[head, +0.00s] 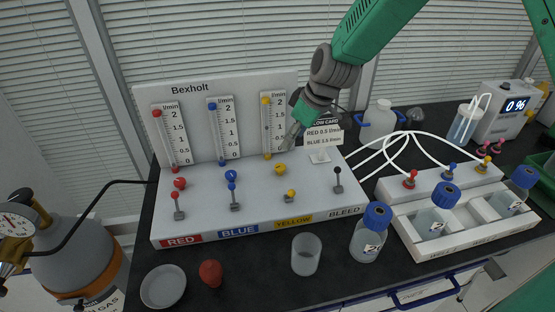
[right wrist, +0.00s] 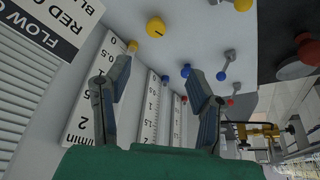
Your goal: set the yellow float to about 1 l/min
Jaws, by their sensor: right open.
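The yellow flow tube (head: 267,128) is the rightmost of three on the white Bexholt panel, with a scale marked up to 2 l/min. Yellow balls show at its top and its bottom end; I cannot tell which is the float. In the right wrist view a yellow ball (right wrist: 132,46) is beside the 0 mark. The yellow knob (head: 280,169) is on the bench unit below the tube; it also shows in the right wrist view (right wrist: 155,27). My right gripper (head: 291,142) is open and empty, close to the tube's lower right side. My left gripper is not in view.
A yellow lever (head: 291,195) stands in front of the knob, and a bleed lever (head: 338,180) to its right. The flow card (head: 323,133) stands right of my gripper. Blue (head: 220,132) and red tubes are to the left. Bottles and a beaker (head: 306,254) stand in front.

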